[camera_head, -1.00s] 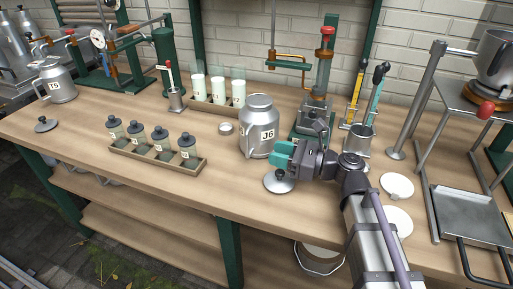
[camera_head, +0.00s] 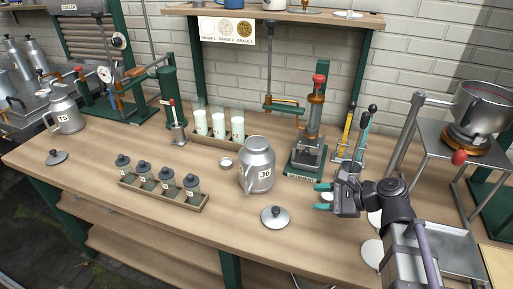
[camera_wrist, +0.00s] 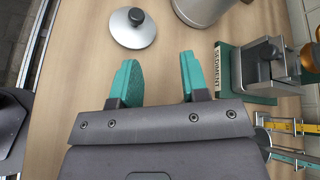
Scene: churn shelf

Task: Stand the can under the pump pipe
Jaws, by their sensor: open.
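A grey metal can marked J6 (camera_head: 257,172) stands upright mid-table; part of it shows at the top of the wrist view (camera_wrist: 203,8). A round lid with a dark knob (camera_head: 275,217) lies on the table in front of it, also in the wrist view (camera_wrist: 132,30). A green-based stand (camera_head: 305,163) with a red-topped column is right of the can.
A rack of dark-lidded jars (camera_head: 165,190) stands front left. White-filled glasses (camera_head: 219,124) stand behind. Another can (camera_head: 66,113) is far left. Coloured levers (camera_head: 352,135) and a pan on a metal stand (camera_head: 483,108) are right.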

